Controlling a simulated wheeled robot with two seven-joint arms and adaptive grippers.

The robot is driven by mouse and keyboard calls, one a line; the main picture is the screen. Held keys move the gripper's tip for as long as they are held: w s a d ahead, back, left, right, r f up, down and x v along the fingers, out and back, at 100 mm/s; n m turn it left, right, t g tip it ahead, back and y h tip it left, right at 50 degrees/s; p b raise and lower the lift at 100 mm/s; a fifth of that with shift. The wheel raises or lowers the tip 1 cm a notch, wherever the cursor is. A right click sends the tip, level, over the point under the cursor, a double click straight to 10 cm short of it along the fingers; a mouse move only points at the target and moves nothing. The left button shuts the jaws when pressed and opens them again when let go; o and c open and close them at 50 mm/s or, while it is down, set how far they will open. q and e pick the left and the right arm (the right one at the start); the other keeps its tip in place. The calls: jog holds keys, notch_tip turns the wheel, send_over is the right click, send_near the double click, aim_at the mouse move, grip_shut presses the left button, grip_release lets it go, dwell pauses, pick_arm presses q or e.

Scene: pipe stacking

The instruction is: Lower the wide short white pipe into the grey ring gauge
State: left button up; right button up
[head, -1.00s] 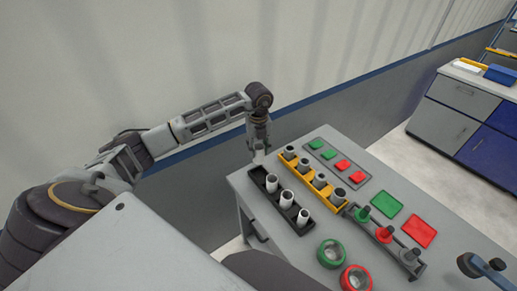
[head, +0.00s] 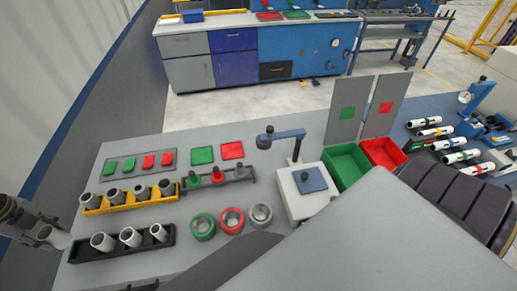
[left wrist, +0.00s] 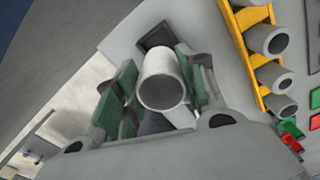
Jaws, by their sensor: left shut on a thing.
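My left gripper (head: 45,237) is at the left edge in the head view, beside the black rack's left end. In the left wrist view its green-padded fingers (left wrist: 160,88) are shut on a white pipe (left wrist: 161,80), whose open end faces the camera. The grey ring gauge (head: 261,215) is the rightmost of three ring gauges on the grey table, well to the right of the gripper and apart from the pipe. My right gripper is out of view.
The black rack (head: 81,255) holds three white pipes. A yellow rack (head: 95,210) with several grey pipes lies behind it. Green (head: 203,227) and red (head: 231,221) ring gauges stand left of the grey one. A camera stand (head: 299,150) rises to the right.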

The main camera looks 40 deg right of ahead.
pick_arm(q)
jog(key=m, duration=0.2)
jog(key=d+m, duration=0.2)
jog(key=m, duration=0.1)
jog(key=shift+w+r+m, duration=0.1)
jog(key=shift+m, duration=0.2)
jog(key=d+n, duration=0.5)
jog(key=n, duration=1.1)
jog(key=s+d+n, duration=0.1)
jog(key=d+n, duration=0.4)
jog(key=n, duration=1.1)
jog(key=shift+d+r+n, duration=0.15)
jog(key=shift+d+n, duration=0.05)
jog(key=shift+n, duration=0.2)
dwell(0.5)
jog(key=shift+d+m, duration=0.1)
jog(key=shift+m, duration=0.2)
